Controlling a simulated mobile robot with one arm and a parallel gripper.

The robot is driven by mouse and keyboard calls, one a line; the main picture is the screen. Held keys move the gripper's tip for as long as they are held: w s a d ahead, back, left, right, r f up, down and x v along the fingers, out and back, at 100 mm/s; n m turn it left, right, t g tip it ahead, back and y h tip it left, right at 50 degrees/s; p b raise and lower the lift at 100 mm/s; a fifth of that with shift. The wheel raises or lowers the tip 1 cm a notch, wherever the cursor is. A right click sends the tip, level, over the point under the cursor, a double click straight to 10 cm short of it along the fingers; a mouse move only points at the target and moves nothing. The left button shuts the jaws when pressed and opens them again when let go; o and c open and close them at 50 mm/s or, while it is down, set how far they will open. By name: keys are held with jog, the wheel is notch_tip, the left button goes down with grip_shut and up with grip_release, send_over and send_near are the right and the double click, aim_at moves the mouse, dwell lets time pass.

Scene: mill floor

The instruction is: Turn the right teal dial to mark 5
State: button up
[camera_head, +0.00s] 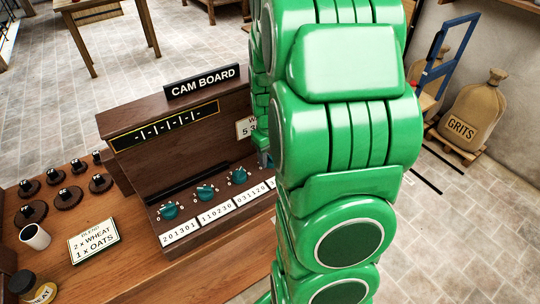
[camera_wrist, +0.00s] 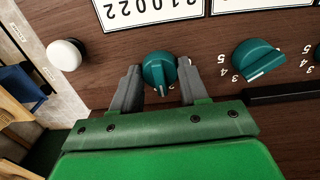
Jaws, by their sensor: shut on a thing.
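In the wrist view my gripper (camera_wrist: 159,76) is shut on a teal dial (camera_wrist: 158,70), with one grey finger on each side of it. The dial's white pointer line faces down in that view, toward my gripper's body. A digit beside the right finger is partly covered, and the dial's other marks are hidden. Another teal dial (camera_wrist: 257,58) is to the right, with marks 3, 4 and 5 showing. In the head view several teal dials (camera_head: 205,192) line the cam board (camera_head: 180,135); my arm hides the right end and my gripper.
A white round knob (camera_wrist: 66,55) is left of the held dial in the wrist view. Number cards (camera_head: 217,216) run along the dials. A recipe card (camera_head: 94,240), a white cup (camera_head: 35,236) and dark knobbed pieces (camera_head: 68,197) are on the bench at left.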

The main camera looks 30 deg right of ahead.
aim_at(270, 156)
jog(key=m, duration=0.4)
jog(key=shift+m, duration=0.3)
jog(key=m, duration=0.3)
jog(key=shift+m, duration=0.4)
jog(key=m, duration=0.4)
jog(key=shift+m, duration=2.2)
jog(key=o, duration=1.1)
jog(key=shift+r, duration=0.1)
jog(key=shift+r, duration=3.8)
